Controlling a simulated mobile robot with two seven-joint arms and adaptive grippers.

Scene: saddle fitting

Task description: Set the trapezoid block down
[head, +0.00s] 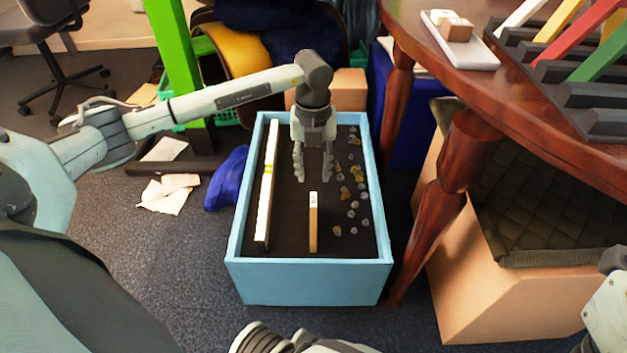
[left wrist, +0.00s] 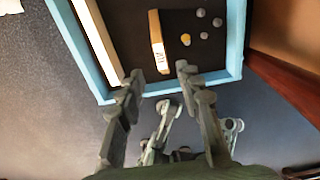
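A narrow wooden block (head: 313,228) with a white label on its far end is in the light-blue box (head: 310,280), on the dark floor between a long pale bar and scattered lumps. It seems to be the trapezoid block, but its outline is too small to tell. It also shows in the left wrist view (left wrist: 157,38), label end toward the gripper. My left gripper (head: 314,178) points down over the box, above and beyond the block's labelled end. Its fingers (left wrist: 159,70) are apart with nothing between them. My right gripper does not show clearly.
The long pale bar (head: 265,190) lies along the box's left wall. Several grey and amber lumps (head: 352,185) lie to the right. A wooden table (head: 470,80) with a white tray (head: 488,55) and dark rack (head: 590,95) stands close on the right.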

